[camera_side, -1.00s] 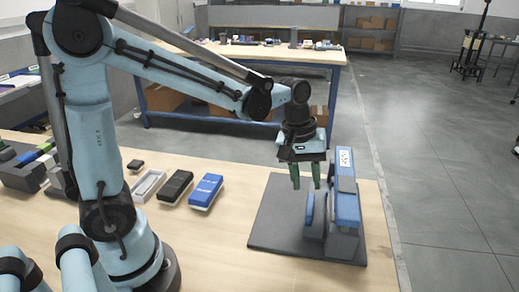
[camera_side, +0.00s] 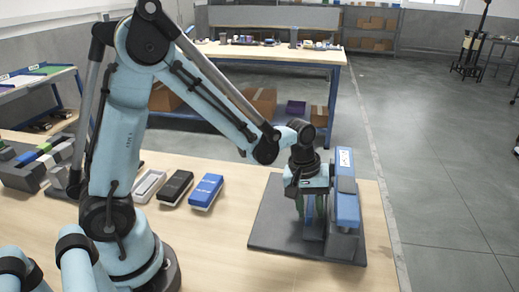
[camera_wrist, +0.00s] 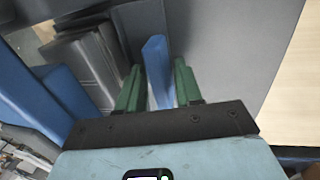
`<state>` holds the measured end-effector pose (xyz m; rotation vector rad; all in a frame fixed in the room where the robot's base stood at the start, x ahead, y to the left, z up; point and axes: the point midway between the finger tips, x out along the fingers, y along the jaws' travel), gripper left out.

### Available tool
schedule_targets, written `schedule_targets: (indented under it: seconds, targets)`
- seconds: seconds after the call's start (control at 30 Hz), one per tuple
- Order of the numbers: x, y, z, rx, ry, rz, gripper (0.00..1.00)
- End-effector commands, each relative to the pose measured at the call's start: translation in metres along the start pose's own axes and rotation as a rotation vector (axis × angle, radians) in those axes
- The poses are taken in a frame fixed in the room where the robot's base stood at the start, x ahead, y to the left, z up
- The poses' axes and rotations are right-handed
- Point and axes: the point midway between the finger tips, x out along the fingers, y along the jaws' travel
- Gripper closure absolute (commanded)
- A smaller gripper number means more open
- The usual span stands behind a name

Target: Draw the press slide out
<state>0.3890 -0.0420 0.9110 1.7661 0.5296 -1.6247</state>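The press (camera_side: 347,205) stands upright on a dark grey base plate, with a blue and grey body and a white label on top. A narrow upright blue plate, which looks like the press slide (camera_wrist: 157,72), stands beside its body. My gripper (camera_side: 310,208) is lowered over this plate in the side view, partly hiding it. In the wrist view its green fingers (camera_wrist: 158,85) stand on either side of the blue plate, with gaps visible. The gripper is open around the plate. The plate's lower part and any contact below are hard to see.
The dark base plate (camera_side: 274,222) has bare room left of the press. Blue and black cases (camera_side: 206,190) and a pale tray (camera_side: 148,186) lie on the wooden table further left. The table's right edge is close to the press.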

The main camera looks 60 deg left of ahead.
Motion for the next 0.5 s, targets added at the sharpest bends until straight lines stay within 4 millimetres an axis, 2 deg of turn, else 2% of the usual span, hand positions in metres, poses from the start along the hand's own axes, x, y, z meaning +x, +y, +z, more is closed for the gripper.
schedule_targets:
  seconds: [0.17,0.3,0.5]
  targets:
    - [0.0029,-0.0007,0.0001,0.001,0.003,-0.003,0.64]
    - [0.0031,-0.0008,-0.0001,0.001,0.003,-0.005,0.85]
    - [0.0031,-0.0014,-0.0003,0.001,0.004,-0.007,0.87]
